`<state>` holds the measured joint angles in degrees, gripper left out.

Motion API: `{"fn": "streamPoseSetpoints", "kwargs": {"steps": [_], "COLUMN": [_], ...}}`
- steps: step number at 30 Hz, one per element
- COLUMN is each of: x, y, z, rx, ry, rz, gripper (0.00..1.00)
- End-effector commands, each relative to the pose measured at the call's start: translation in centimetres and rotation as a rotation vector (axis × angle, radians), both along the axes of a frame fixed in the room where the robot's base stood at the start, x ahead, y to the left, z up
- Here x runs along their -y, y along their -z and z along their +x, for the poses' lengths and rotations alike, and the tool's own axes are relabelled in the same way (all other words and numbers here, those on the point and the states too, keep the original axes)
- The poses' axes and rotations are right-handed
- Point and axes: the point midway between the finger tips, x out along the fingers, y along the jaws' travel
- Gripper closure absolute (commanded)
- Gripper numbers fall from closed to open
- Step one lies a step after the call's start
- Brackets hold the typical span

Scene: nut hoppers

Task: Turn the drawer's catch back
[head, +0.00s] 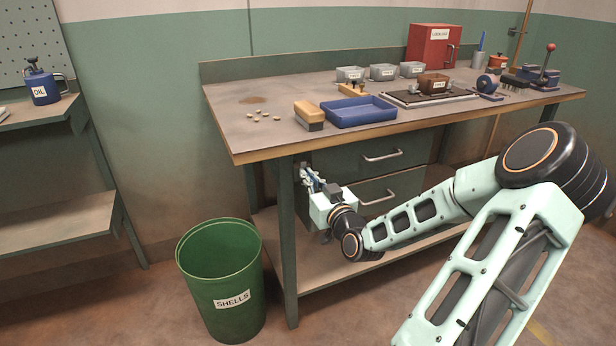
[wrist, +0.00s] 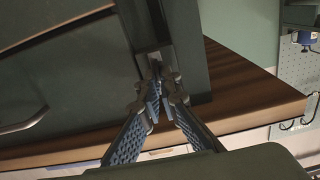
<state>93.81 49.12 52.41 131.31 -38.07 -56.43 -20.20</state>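The dark green drawer unit hangs under the workbench, with an upper drawer (head: 365,160) and a lower drawer (head: 400,184), both looking shut. My gripper (head: 308,176) is at the unit's left edge, beside the bench leg. In the wrist view my two blue-padded fingers (wrist: 165,98) reach forward, their tips close together, at a small grey metal piece (wrist: 154,62) on the edge of the dark panel, seemingly the catch. The fingertips hide most of it, and I cannot tell whether they grip it. In the head view my gripper hides the catch.
A green bin (head: 221,270) labelled SHELLS stands on the floor left of the bench leg (head: 288,240). A lower shelf (head: 335,262) runs under the drawers. The bench top (head: 235,105) carries a blue tray (head: 358,112), a brush and several small bins.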

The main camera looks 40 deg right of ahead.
Motion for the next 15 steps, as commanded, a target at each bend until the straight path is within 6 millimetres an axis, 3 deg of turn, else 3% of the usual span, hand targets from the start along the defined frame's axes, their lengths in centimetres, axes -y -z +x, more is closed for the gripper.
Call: {"fn": "streamPoseSetpoints", "kwargs": {"steps": [15], "x": [0.22], "y": [-0.31], "z": [-0.04], "rx": [0.072], "ry": [-0.001], "rz": [0.308], "gripper": [1.00]}}
